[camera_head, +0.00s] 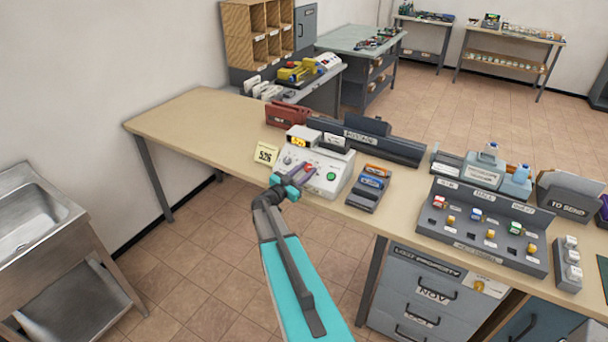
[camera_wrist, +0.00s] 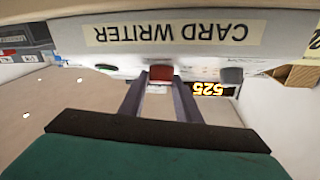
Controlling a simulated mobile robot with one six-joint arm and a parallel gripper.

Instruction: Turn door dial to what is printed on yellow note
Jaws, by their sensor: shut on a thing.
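The yellow note (camera_head: 265,153) stands by the left end of the white card writer (camera_head: 325,183) on the bench; its print looks like 526, small and blurred. My gripper (camera_head: 307,170) reaches over the card writer's front. In the wrist view, my gripper (camera_wrist: 160,80) is shut on a red knob (camera_wrist: 160,73) below the upside-down CARD WRITER label (camera_wrist: 170,30). I cannot read whether this knob is marked as the door dial. A lit display (camera_wrist: 208,89) beside it appears to read 525. The head view also shows a lit orange display (camera_head: 298,141).
A dark knob (camera_wrist: 231,75) sits close to the held one. A rack of orange and blue cards (camera_head: 370,185) is right of the card writer. A grey key panel (camera_head: 488,228) stands farther right. The bench's left end (camera_head: 195,122) is clear.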

